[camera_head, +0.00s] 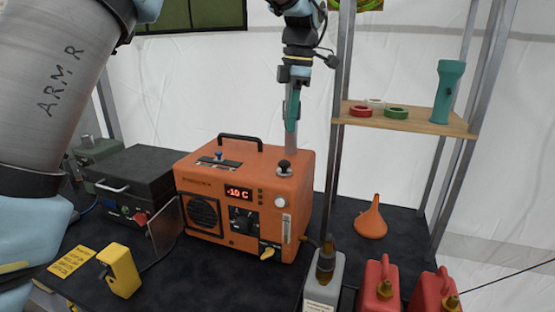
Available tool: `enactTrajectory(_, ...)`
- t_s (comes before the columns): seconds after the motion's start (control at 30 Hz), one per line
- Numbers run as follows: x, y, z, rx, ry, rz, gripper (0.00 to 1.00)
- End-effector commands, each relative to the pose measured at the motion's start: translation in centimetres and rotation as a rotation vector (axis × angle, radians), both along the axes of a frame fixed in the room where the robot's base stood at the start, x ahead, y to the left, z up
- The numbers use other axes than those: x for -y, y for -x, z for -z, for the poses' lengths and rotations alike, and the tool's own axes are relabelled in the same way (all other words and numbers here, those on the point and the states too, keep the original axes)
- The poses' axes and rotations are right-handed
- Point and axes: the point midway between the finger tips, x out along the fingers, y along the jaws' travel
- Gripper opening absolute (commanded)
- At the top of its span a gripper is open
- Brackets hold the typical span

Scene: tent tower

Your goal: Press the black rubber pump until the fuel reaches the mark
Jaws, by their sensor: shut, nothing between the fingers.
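The orange heater box (210,170) stands on the dark table, with a display reading about -10 C. A small black rubber knob, which looks like the pump (284,167), sits on its top near the right front corner. A pale upright sight tube (286,228) is on the front face at the right; its fuel level and mark are too small to read. My gripper (291,150) points straight down, shut and empty, with its tips just above or behind the pump. I cannot tell whether they touch it.
A black handle (255,138) rises from the heater's top. A dark box (130,185) and a yellow device (120,270) are at left. A grey bottle (323,285), red cans (379,285) and an orange funnel (371,219) are at right. A post (337,120) and shelf (430,121) stand close to my gripper.

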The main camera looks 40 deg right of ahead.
Motion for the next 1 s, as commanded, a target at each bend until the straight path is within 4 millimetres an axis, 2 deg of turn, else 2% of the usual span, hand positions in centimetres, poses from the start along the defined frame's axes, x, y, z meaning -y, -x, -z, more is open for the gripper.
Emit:
enactTrajectory(0.27, -0.1, -0.1, 1.1, 0.000, 0.000, -0.001, 0.00)
enactTrajectory(0.73, -0.6, -0.3, 6.5, -0.001, 0.000, -0.001, 0.00)
enactTrajectory(1.0, -0.7, -0.3, 7.0, -0.001, 0.000, -0.001, 0.00)
